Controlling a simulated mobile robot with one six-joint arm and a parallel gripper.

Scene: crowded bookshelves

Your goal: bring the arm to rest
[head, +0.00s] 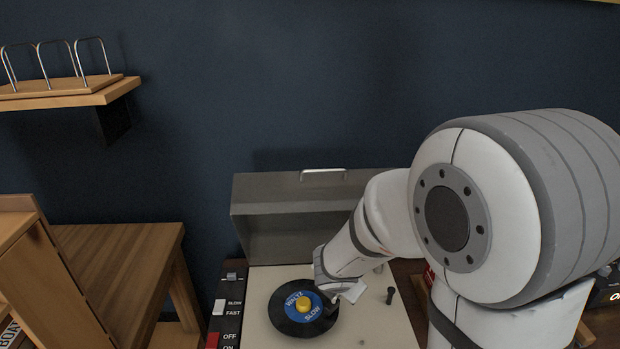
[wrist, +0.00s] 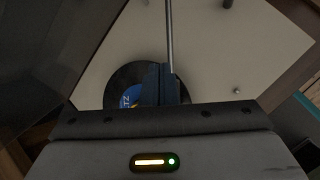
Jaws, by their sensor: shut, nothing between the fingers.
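My arm reaches in from the right in the head view, over an open record player. My gripper (head: 335,301) is low, at the right edge of a black record with a blue label (head: 289,318). In the wrist view my gripper (wrist: 168,70) has its fingers together with nothing between them, and the record (wrist: 119,86) lies partly hidden behind them. A thin metal rod runs up from the fingertips in that view. I cannot tell whether the fingers touch the record or the rod.
The player's grey lid (head: 262,222) stands open behind the pale deck (head: 385,325). A switch panel (head: 229,308) is on the left. A wooden table (head: 120,262) and a wall shelf with a wire rack (head: 105,92) stand further left. The air above the table is clear.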

